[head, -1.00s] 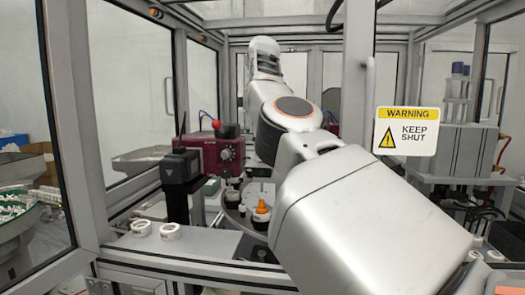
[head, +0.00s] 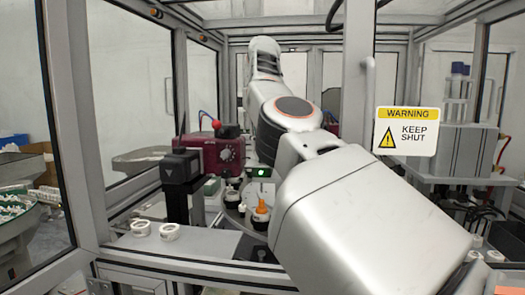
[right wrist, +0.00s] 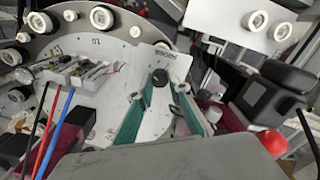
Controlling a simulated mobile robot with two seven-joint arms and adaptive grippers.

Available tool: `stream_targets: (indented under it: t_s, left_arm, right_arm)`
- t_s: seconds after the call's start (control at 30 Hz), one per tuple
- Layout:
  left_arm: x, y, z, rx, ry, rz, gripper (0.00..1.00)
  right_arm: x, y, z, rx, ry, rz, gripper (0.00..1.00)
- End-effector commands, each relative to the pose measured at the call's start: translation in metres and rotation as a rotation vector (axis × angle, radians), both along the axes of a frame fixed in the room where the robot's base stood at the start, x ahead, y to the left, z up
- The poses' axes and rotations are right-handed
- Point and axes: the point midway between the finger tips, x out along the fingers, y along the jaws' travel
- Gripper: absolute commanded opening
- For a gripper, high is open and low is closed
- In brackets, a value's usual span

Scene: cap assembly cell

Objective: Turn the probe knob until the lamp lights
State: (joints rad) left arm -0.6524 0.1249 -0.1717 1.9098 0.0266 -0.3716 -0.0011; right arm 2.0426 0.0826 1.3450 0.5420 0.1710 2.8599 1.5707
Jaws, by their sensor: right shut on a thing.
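The lamp (head: 261,172) is lit green on a small dark block in the head view, just left of my right arm. In the right wrist view, the black probe knob (right wrist: 160,77) stands on a pale plate marked PROBE (right wrist: 168,52). My right gripper (right wrist: 163,80) has teal fingers on both sides of the knob and is shut on it. In the head view my right arm hides this gripper and the knob. My left gripper is in neither view.
A red box with a dial (head: 226,153) and a black boxy device (head: 181,170) stand left of my arm. An orange-tipped part (head: 261,209) stands on the round table. Two white rings (head: 169,231) sit on the front ledge. A frame post rises beside the warning sign (head: 407,130).

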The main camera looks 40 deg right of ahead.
Motion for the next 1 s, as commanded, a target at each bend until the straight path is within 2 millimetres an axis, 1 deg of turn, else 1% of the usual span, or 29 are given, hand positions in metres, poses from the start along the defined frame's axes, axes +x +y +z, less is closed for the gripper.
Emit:
stream_targets:
  t_s: [0.43, 0.47, 0.5, 0.53, 0.87, 1.0]
  left_arm:
    - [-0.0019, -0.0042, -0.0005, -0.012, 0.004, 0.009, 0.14]
    - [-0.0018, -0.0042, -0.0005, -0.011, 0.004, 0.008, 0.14]
    - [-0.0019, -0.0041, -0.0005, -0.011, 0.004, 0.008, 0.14]
    - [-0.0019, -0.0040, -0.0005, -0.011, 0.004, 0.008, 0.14]
    - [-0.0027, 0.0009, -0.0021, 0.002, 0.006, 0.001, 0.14]
    - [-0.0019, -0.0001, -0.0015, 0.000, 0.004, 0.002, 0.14]
  right_arm:
    - [-0.0002, -0.0002, 0.0005, 0.000, -0.001, -0.011, 0.00]
    - [-0.0002, -0.0002, 0.0005, 0.000, -0.001, -0.011, 0.20]
    - [-0.0002, -0.0002, 0.0005, 0.000, -0.001, -0.011, 0.30]
    - [-0.0002, -0.0002, 0.0005, 0.000, -0.001, -0.011, 0.34]
    - [0.0000, 0.0000, 0.0001, 0.000, 0.000, -0.007, 0.34]
    - [0.0000, 0.0001, 0.0000, 0.000, 0.000, 0.034, 0.34]
